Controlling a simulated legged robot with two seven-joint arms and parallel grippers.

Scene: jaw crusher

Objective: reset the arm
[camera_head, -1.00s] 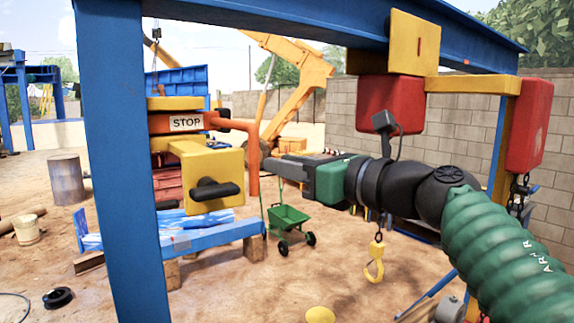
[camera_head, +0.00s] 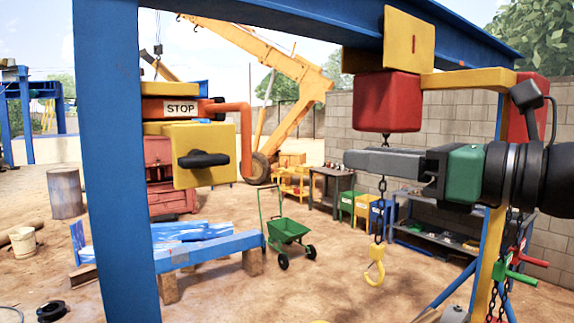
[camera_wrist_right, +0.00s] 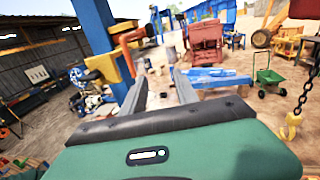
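My right gripper (camera_head: 350,161) reaches in from the right in the head view, level, in front of the hanging chain. In the right wrist view its two fingers (camera_wrist_right: 160,72) stand apart with nothing between them, so it is open and empty. The STOP box (camera_head: 181,108), with an orange bent lever (camera_head: 246,140) and a yellow block with a black handle (camera_head: 203,159), is on the blue post, well left of the fingertips. The orange lever also shows in the right wrist view (camera_wrist_right: 128,42). My left gripper is not in view.
A blue post (camera_head: 115,180) and overhead beam (camera_head: 330,25) frame the space. A red block (camera_head: 387,102), chain and yellow hook (camera_head: 375,268) hang near my right arm. A green wheelbarrow (camera_head: 288,230) and blue bench (camera_head: 205,250) stand beyond. Open sandy ground lies between.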

